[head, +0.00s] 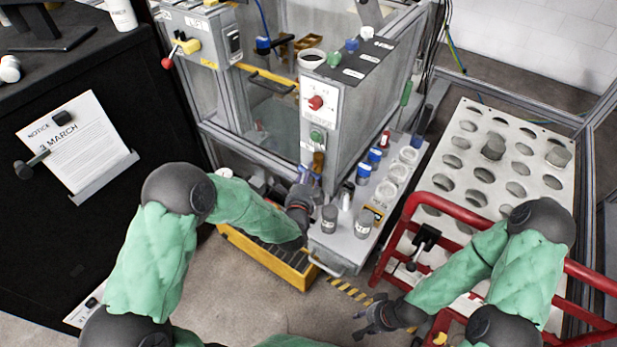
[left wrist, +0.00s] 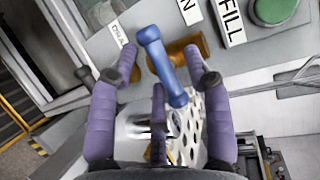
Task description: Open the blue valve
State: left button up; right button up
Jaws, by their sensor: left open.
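The blue valve handle (left wrist: 162,66) is a short rounded bar on a brass-coloured body (left wrist: 190,52), below a panel with a green button. In the head view the blue handle (head: 307,174) shows small at the front of the grey cabinet, partly hidden by my gripper. My left gripper (head: 302,190) is open in front of it. In the left wrist view the purple fingers of my left gripper (left wrist: 160,92) stand apart, with the handle between and ahead of them; contact cannot be told. My right gripper (head: 372,317) appears open and empty, low near the red rail.
A grey shelf (head: 338,245) with several bottles and jars stands right of my left gripper. A yellow-edged tray (head: 265,262) is below it. A red rail (head: 440,205) and a white perforated rack (head: 483,180) are to the right. A black cabinet (head: 150,90) stands left.

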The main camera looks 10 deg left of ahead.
pick_arm(q)
grip_shut()
jog(key=shift+a+r+n+g+h+p, duration=0.15)
jog(key=shift+n+g+h+p, duration=0.8)
jog(key=shift+n, duration=1.05)
jog(key=shift+d+r+n+g+h+p, duration=0.1)
jog(key=shift+n+g+h+p, duration=0.7)
jog(key=shift+n+h, duration=1.05)
jog(key=shift+a+r+n+g+h+p, duration=0.15)
jog(key=shift+n+g+h+p, duration=0.4)
jog(key=shift+n+h+p, duration=1.1)
jog(key=shift+n+y+b, duration=0.45)
jog(key=shift+n, duration=0.05)
